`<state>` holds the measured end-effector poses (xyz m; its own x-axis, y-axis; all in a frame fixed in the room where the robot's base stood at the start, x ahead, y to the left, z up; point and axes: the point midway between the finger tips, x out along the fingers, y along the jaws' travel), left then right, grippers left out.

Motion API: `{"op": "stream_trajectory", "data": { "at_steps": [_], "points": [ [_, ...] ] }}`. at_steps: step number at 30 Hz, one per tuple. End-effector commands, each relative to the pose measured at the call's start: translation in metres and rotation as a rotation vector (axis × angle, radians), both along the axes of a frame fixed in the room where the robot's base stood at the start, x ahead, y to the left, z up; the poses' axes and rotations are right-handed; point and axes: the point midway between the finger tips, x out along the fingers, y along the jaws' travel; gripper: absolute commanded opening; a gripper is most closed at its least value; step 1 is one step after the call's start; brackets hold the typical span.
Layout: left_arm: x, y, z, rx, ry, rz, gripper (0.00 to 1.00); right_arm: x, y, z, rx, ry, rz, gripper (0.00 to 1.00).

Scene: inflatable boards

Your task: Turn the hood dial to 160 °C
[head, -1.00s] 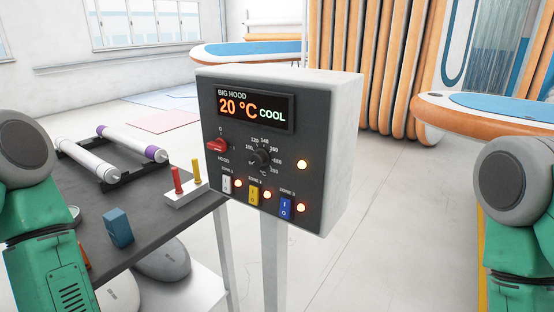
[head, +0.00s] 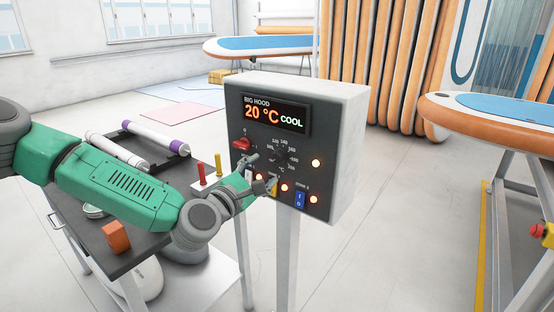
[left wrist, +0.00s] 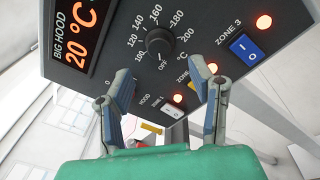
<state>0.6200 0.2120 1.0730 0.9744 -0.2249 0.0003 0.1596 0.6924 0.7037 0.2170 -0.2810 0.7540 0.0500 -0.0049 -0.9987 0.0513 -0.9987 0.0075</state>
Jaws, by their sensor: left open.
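The hood dial (head: 281,154) is a black round knob on the dark panel of the control box (head: 343,140). It also shows in the left wrist view (left wrist: 160,43), inside a scale from OFF to 200; I cannot tell exactly where its pointer stands. The display (head: 275,115) reads 20 °C COOL. My left gripper (head: 263,172) is open and empty in front of the panel, just below and left of the dial. In the left wrist view its fingertips (left wrist: 163,78) are spread wide below the dial, apart from it. My right gripper is not in view.
A red knob (head: 241,144) sits left of the dial. A blue zone switch (head: 299,199) and several lit lamps sit below; the other switches are partly behind my gripper. A table with rollers (head: 150,140) and an orange block (head: 116,237) stands left.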

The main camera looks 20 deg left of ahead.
Motion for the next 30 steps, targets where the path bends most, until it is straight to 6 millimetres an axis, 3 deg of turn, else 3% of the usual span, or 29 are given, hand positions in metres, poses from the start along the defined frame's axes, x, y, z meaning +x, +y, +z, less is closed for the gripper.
{"op": "stream_trajectory", "data": {
  "at_steps": [3, 10, 23, 27, 30],
  "points": [
    [0.025, -0.007, 0.001, 0.002, -0.001, -0.001, 0.49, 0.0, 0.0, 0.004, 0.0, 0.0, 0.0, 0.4],
    [0.056, -0.014, 0.0, 0.002, 0.001, -0.001, 0.49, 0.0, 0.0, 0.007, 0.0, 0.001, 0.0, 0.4],
    [0.065, -0.016, 0.0, 0.001, 0.001, -0.001, 0.49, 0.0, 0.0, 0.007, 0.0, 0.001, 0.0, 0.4],
    [0.065, -0.016, 0.0, 0.001, 0.001, -0.001, 0.0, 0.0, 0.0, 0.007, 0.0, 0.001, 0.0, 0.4],
    [0.065, -0.016, -0.001, 0.001, 0.002, -0.002, 0.0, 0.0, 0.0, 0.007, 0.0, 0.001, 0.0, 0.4]
  ]
}}
